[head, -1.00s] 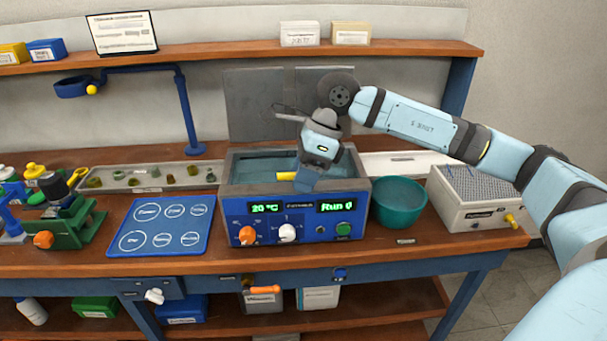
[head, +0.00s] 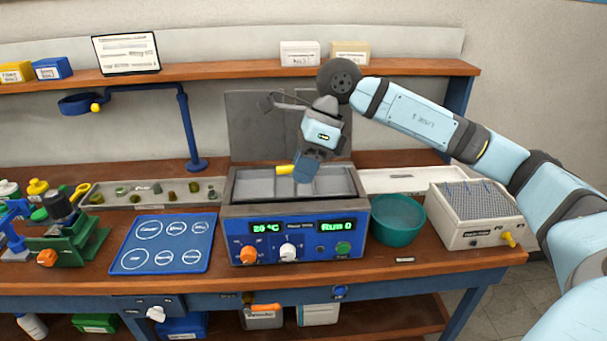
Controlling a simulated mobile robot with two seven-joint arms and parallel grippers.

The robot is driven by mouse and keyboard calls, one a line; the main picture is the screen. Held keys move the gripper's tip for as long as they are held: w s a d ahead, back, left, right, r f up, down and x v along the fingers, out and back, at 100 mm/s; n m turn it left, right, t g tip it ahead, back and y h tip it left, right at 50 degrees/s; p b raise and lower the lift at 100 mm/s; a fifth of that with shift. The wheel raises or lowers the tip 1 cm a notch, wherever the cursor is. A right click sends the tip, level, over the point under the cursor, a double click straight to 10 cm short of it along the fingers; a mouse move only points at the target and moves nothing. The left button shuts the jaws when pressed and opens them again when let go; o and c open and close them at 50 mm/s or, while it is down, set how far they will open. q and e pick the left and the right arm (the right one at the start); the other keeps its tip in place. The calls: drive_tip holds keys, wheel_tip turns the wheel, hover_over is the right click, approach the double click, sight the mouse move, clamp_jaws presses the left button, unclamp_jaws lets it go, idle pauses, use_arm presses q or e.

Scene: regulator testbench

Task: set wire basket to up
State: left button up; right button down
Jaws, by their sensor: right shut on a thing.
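The wire basket (head: 330,183) shows as a pale grey, divided surface near the top of the blue-fronted bath (head: 235,218) at the middle of the bench. Its yellow handle (head: 285,169) sticks out to the left of my right gripper (head: 300,172). My right gripper reaches in over the bath from the right and is shut on the handle; its fingers hide part of the handle and basket. The exact height of the basket is hard to tell. My left gripper is not in view.
A teal bowl (head: 397,222) stands right of the bath, and a white box with a grey grid top (head: 470,215) stands farther right. A blue mat with marked circles (head: 163,244) lies to the left. A shelf (head: 230,70) runs along behind.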

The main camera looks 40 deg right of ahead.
drive_tip(key=c, duration=1.1)
unclamp_jaws()
drive_tip(key=shift+r, duration=0.2)
drive_tip(key=shift+d+r, duration=0.25)
drive_tip(key=shift+r, duration=0.2)
drive_tip(key=v, duration=1.3)
drive_tip(key=shift+s, duration=0.2)
drive_tip(key=shift+a+f, duration=0.1)
